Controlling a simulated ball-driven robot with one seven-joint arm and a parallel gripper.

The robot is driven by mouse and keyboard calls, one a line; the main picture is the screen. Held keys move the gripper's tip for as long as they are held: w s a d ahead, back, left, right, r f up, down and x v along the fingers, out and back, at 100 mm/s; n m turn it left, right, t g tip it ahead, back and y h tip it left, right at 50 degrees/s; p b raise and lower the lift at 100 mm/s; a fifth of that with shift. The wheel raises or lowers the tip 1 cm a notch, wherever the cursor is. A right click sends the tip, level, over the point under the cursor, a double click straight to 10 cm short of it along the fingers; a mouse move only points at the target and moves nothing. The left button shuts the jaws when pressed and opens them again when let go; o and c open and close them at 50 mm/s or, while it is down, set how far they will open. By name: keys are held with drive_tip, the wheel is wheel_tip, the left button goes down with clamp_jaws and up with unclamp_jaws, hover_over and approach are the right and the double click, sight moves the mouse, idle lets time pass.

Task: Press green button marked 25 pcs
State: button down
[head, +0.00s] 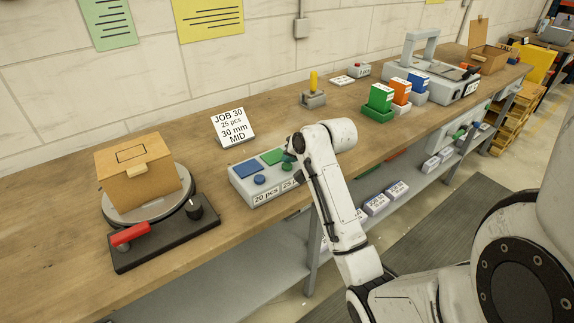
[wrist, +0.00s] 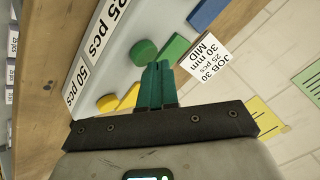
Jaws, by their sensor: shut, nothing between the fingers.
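The control box (head: 240,187) on the bench has a blue square and a green square (head: 272,156) on top, with a round blue button (head: 259,180) in front. Labels read "20 pcs" and a partly covered "25". In the wrist view the round green button (wrist: 143,52) lies beside the "25 pcs" label (wrist: 108,28), in line with the green square (wrist: 176,46). My gripper (wrist: 158,64) is shut and empty, its teal fingertips just beside the green button and square. I cannot tell whether they touch the box. In the head view my arm hides the box's right part.
A round yellow button (wrist: 107,103) sits by the "50 pcs" label. A "JOB 30, 25 pcs, 30 mm, MID" card (head: 232,126) stands behind the box. A cardboard box (head: 137,172) on a round platform and a red-handled device (head: 130,235) are at left. Bare bench lies between.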

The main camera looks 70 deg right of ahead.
sight(289, 166)
drive_tip(key=shift+f, duration=0.55)
idle(0.5)
drive_tip(key=shift+r, duration=0.1)
drive_tip(key=shift+r+p, duration=0.85)
drive_tip(key=shift+p, duration=0.2)
drive_tip(key=shift+r, duration=0.1)
wheel_tip(289, 166, up, 5)
drive_tip(key=p, duration=0.5)
idle(0.6)
